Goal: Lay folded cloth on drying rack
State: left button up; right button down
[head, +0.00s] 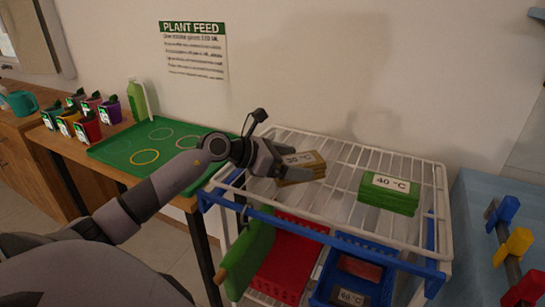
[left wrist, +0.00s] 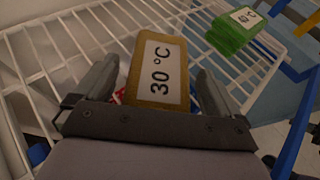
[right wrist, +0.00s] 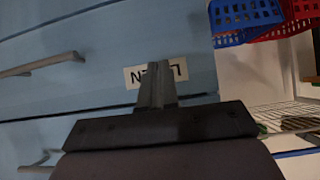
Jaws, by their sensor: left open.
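A brown folded cloth labelled 30 °C (head: 304,168) lies on the white wire drying rack (head: 330,160), toward its left side. In the left wrist view the brown cloth (left wrist: 157,72) sits between the spread fingers of my left gripper (left wrist: 155,85), with small gaps at both sides. My left gripper (head: 277,165) is open at the near left end of this cloth. A green folded cloth labelled 40 °C (head: 389,193) lies on the rack's right part. My right gripper (right wrist: 157,88) has its fingers together, with nothing visible between them, in front of a blue front with an upside-down LINEN label (right wrist: 156,73).
A green tray (head: 155,150) and several small pots are on the wooden table. Bare rack separates the two folded cloths.

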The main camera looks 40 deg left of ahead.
pick_arm(q)
jog(key=b+v, duration=0.1)
jog(key=v, duration=0.9)
jog(key=shift+v, duration=0.95)
jog(key=shift+s, duration=0.1)
